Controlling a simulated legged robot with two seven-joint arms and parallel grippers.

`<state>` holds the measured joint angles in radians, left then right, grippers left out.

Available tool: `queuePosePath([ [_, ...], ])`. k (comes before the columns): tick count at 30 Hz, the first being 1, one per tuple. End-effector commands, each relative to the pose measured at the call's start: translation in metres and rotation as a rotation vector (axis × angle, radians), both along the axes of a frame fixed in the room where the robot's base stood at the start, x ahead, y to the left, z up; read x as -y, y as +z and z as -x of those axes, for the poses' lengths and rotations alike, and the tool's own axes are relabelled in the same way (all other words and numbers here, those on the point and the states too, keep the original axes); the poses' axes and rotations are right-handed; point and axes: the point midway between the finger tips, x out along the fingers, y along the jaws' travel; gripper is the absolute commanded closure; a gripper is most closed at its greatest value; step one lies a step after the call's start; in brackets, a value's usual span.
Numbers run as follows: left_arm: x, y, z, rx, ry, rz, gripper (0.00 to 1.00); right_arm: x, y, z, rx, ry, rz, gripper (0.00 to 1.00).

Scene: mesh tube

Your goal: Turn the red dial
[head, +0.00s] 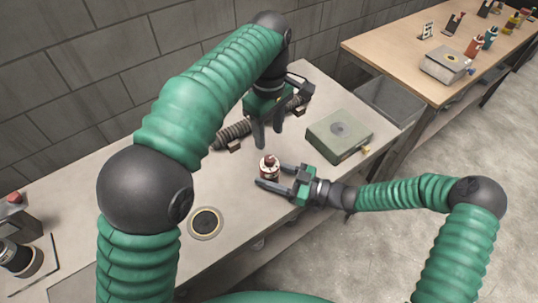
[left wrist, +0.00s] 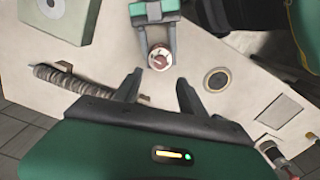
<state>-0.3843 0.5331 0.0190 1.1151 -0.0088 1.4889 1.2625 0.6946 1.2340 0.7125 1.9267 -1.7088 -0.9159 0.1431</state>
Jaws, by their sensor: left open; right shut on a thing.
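The red dial (head: 268,161) tops a small round white-and-dark piece on the table, just below my left gripper in the head view. It also shows in the left wrist view (left wrist: 160,57). My right gripper (head: 272,176) is shut around the sides of this piece, one finger on each side. My left gripper (head: 267,135) is open and empty, its fingers pointing down above and behind the dial. In the left wrist view its two fingertips (left wrist: 158,80) are spread apart, short of the dial.
A mesh tube (head: 232,134) lies in holders behind my left gripper. A green-grey box (head: 340,134) stands to the right. A round black disc (head: 206,222) is set at the front left. A wooden table (head: 400,45) with several items stands at the back right.

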Motion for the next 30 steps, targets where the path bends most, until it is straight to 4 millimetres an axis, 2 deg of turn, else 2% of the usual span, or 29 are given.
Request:
queuePosePath([
  [6,-0.001,-0.054,0.001,-0.005,-0.002,-0.002,0.52,0.0,0.0,0.0,0.0,0.001,0.0,0.96],
  [12,-0.001,-0.09,0.0,-0.002,-0.003,-0.002,0.52,0.0,0.0,0.0,0.0,0.001,0.0,0.96],
  [16,0.0,-0.098,0.0,0.0,-0.003,-0.001,0.52,0.0,0.0,0.0,0.0,0.0,0.0,0.96],
  [23,0.0,-0.098,0.0,0.001,-0.004,-0.001,0.53,0.0,0.0,0.0,0.0,0.001,0.0,0.96],
  [30,0.0,-0.098,0.0,0.0,-0.004,0.0,0.84,0.0,0.0,0.0,0.0,0.001,0.0,0.96],
])
